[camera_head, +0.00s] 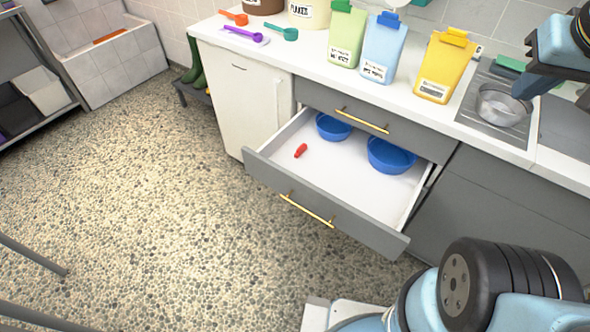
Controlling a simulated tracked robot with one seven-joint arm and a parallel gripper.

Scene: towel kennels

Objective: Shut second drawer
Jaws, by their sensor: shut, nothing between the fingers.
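The second drawer (327,217) of the grey counter unit is pulled far out over the floor. Its grey front has a brass bar handle (306,210). Inside the drawer are two blue bowls (391,156) and a small red object (300,151). The top drawer (318,97) above it is closed. My gripper (526,86) is partly in view at the upper right edge, over the counter near the sink. It is shut and empty, well away from the drawer. The rest of it is cut off by the frame.
A white counter (330,80) carries green, blue and yellow (445,66) food bags, scoops and a metal bowl (501,104) at the sink. A small white cabinet (240,105) stands left of the drawer. The pebbled floor (150,200) in front is clear.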

